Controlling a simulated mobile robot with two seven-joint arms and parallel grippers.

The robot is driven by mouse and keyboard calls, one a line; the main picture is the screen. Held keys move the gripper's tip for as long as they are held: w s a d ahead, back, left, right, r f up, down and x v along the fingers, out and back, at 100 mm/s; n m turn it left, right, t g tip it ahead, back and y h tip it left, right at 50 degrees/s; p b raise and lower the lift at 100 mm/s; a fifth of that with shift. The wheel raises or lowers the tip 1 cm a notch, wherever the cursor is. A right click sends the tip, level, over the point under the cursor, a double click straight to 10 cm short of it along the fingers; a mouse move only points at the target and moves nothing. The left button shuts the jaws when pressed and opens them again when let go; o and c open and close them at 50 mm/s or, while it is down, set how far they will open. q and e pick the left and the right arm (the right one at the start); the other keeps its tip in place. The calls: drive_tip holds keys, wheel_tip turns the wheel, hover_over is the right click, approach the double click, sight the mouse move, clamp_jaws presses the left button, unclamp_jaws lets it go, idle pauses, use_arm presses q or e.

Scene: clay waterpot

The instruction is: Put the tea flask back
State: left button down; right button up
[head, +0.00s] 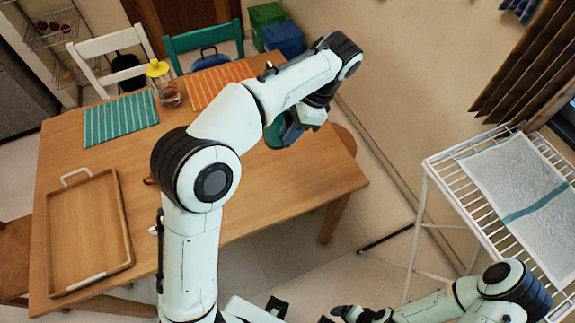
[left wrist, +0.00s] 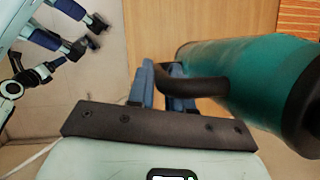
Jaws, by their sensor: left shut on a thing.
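The tea flask is a teal cylinder with dark ends and a black handle. It fills the right side of the left wrist view (left wrist: 245,75). In the head view only a small teal part (head: 274,134) shows behind my left gripper (head: 291,134), over the table's right part. In the left wrist view my left gripper (left wrist: 165,80) is shut on the flask's black handle. The flask's base and what is under it are hidden. My right gripper (left wrist: 88,36) is at the upper left of that view, its fingers apart and empty.
The wooden table (head: 255,205) holds a tray (head: 88,232), a teal mat (head: 120,119), an orange mat (head: 215,84) and a glass jar with a yellow top (head: 168,94). Chairs stand behind it. A white rack (head: 440,175) with a cloth (head: 520,185) stands at right.

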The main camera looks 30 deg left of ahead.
use_arm(q)
wheel_tip(320, 180, down, 19)
drive_tip(key=b, duration=0.3)
drive_tip(key=shift+s+f, duration=0.2)
use_arm(e)
drive_tip(key=shift+s+f, duration=0.4)
drive_tip(key=shift+f, duration=0.3)
drive_tip(key=shift+s+f, duration=0.35)
drive_tip(key=shift+f, duration=0.35)
drive_tip(key=shift+s+f, duration=0.4)
drive_tip(key=shift+f, duration=0.3)
use_arm(q)
drive_tip(key=shift+f+b, duration=0.1)
drive_tip(key=shift+b, duration=0.2)
drive_tip(key=c, duration=1)
unclamp_jaws()
drive_tip(key=shift+f, duration=0.1)
drive_tip(key=shift+c, duration=0.2)
drive_tip(key=p+v, duration=0.2)
drive_tip(key=v, duration=1)
drive_tip(key=shift+p, duration=0.3)
use_arm(e)
drive_tip(key=r, duration=0.1)
drive_tip(key=w+r, duration=0.1)
drive_tip(key=shift+r, duration=0.35)
use_arm(q)
drive_tip(key=shift+s, duration=0.1)
